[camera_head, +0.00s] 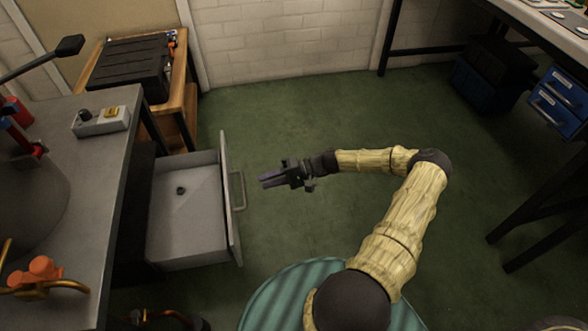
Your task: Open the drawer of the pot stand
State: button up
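The pot stand's drawer (190,214) is a grey metal drawer pulled well out to the right from under the grey-topped stand (107,190) at the left. Its front panel (231,200) carries a pale bar handle (239,190). A small dark round thing (181,190) lies inside the drawer. My gripper (263,182) points left, a little to the right of the handle, with a gap between them in the picture. Its two fingers look slightly apart, with nothing seen between them. The handle is not in its grasp.
A grey pot (35,200) and a small control box (101,121) sit on the stand. A wooden cabinet (185,75) with a black case (132,68) stands behind. A workbench (545,35) with blue drawers (556,103) is at right. Green floor (300,115) is clear between.

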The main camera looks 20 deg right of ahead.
jog(key=p+v, duration=0.1)
jog(key=v, duration=0.7)
jog(key=shift+d+p, duration=0.3)
jog(key=shift+p, duration=0.1)
jog(key=shift+r, duration=0.1)
jog(key=s+a+r+n+g+h+p, duration=0.25)
jog(key=s+a+r+g+h, duration=0.35)
jog(key=a, duration=0.3)
jog(key=s+a+r+t+h+p, duration=0.1)
jog(key=s+a+r+t+h, duration=0.3)
jog(key=r, duration=0.7)
jog(key=s+d+r+t+h+p, duration=0.15)
jog(key=s+r+h, duration=0.4)
jog(key=r, duration=0.55)
notch_tip(320, 180, up, 38)
jog(key=p, duration=3.8)
jog(key=shift+s+a+f, duration=0.2)
jog(key=shift+s+a, duration=0.05)
jog(key=shift+a, duration=0.1)
jog(key=shift+g, duration=0.25)
